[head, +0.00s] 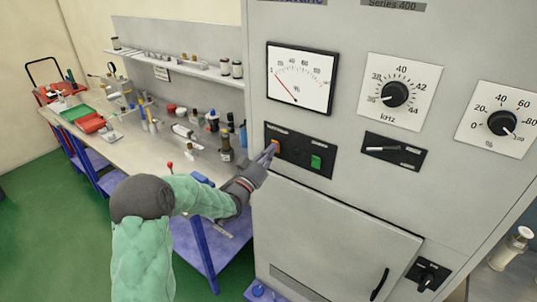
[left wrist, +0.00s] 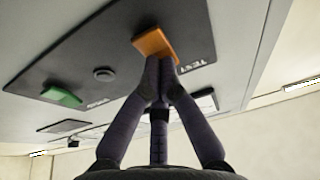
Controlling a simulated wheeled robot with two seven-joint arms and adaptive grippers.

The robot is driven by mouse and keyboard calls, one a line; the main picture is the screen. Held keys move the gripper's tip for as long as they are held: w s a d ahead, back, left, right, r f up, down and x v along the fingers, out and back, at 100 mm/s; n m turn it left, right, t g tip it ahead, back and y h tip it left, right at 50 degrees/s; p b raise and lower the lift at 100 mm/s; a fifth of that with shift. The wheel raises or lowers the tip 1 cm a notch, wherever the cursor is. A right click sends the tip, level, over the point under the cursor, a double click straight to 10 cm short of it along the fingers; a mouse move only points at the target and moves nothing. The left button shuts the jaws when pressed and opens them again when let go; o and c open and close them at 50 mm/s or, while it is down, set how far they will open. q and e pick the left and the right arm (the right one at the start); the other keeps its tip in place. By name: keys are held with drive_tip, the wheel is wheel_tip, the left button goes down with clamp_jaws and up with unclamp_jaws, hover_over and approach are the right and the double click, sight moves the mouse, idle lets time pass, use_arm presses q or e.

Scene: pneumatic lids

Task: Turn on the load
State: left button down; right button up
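A grey cabinet front (head: 330,215) carries a black plate (head: 300,163) with an orange button and a green button (head: 316,162). My left gripper (head: 271,152) is at the orange button (head: 275,146) at the plate's left end. In the left wrist view, the closed fingertips (left wrist: 160,62) meet at the edge of the orange button (left wrist: 155,43) and appear to touch it. I cannot tell how far it is pressed. The green button (left wrist: 62,96) is clear of the fingers. A lever switch (head: 384,149) sits on another black plate. My right gripper is not in view.
Above the buttons are a needle meter (head: 301,78), a kHz knob (head: 395,94) and a percent knob (head: 501,122). A rotary switch (head: 428,276) is low on the right. A cluttered workbench (head: 187,155) with bottles stands left of the cabinet.

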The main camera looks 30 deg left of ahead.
use_arm(q)
drive_tip(key=g+p, duration=0.1)
drive_tip(key=r+g+p, duration=0.1)
drive_tip(key=shift+w+r+g, duration=0.2)
drive_tip(key=shift+w+g, duration=0.1)
idle(0.4)
